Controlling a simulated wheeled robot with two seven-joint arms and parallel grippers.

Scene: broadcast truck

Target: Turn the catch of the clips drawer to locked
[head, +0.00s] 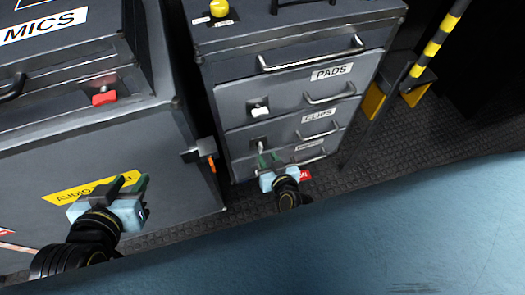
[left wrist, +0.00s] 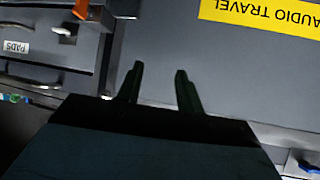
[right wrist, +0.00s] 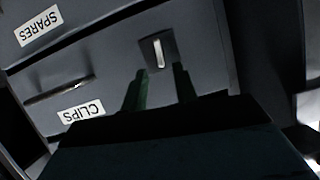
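The clips drawer (head: 290,130) is shut, in the grey drawer unit, with its CLIPS label (right wrist: 80,112) above its handle (head: 318,132). Its catch (right wrist: 157,50) is a pale lever on a dark plate, standing about upright. It also shows in the head view (head: 261,145), just above my right gripper. My right gripper (head: 269,158) is open; in the right wrist view its fingertips (right wrist: 160,76) are just short of the catch, one to each side, with nothing between them. My left gripper (head: 126,184) is open and empty before the grey case at left.
The pads drawer's catch (head: 260,107) has a white lever lying crosswise. The PADS label (head: 332,72) is above. An orange-tipped latch (head: 205,153) juts from the left case (head: 150,150) beside the drawer unit. A blue surface (head: 400,230) fills the near right.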

